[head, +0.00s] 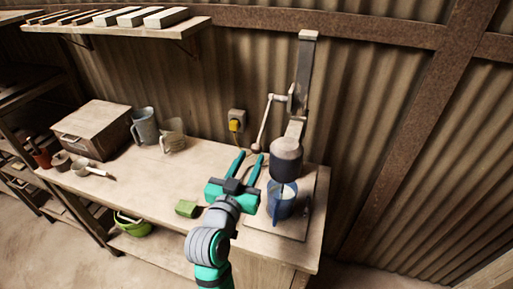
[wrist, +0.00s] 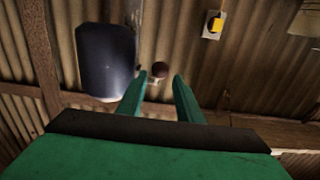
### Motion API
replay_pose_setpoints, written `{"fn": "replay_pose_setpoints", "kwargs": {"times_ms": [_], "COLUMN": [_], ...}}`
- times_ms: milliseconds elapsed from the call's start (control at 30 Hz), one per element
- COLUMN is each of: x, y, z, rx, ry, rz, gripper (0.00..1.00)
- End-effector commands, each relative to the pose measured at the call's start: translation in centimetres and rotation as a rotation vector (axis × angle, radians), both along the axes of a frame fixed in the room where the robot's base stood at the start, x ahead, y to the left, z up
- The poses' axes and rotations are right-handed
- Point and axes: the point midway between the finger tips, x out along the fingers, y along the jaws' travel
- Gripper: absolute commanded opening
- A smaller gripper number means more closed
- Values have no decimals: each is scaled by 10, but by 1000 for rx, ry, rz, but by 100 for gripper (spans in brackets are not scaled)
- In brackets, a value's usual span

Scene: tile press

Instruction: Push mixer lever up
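The mixer (head: 287,157) stands at the right end of the bench, with a tall grey column and a dark rounded head. Its thin lever (head: 265,122) hangs down on the left side of the column and ends in a round brown knob (head: 256,148). My gripper (head: 251,154) is open and empty, with its two teal fingers pointing at the knob. In the wrist view the knob (wrist: 160,69) appears in the gap between the fingertips (wrist: 159,77). I cannot tell whether it is between them or just beyond. A blue jug (head: 281,201) stands under the mixer head.
A wall socket with a yellow plug (head: 236,123) is behind the bench, left of the lever. Two jugs (head: 145,126) and a box (head: 92,128) stand further left. A shelf (head: 120,27) hangs above.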

Motion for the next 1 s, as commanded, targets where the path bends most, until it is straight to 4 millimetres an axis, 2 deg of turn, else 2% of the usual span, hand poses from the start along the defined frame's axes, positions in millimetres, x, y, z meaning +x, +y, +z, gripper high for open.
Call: {"fn": "replay_pose_setpoints", "kwargs": {"times_ms": [100, 333, 500, 767, 800, 933, 1000], "x": [21, 50, 59, 60, 60, 60, 60], "y": [-8, -17, -20, -20, -20, -20, -20], "z": [1, 0, 0, 0, 0, 0, 0], "rx": [1, 1, 1, 0, 0, 0, 0], "ry": [-1, 0, 0, 0, 0, 0, 0], "rz": [-3, -1, -1, 0, 0, 0, 0], "gripper": [33, 33, 33, 33, 30, 0, 0]}}
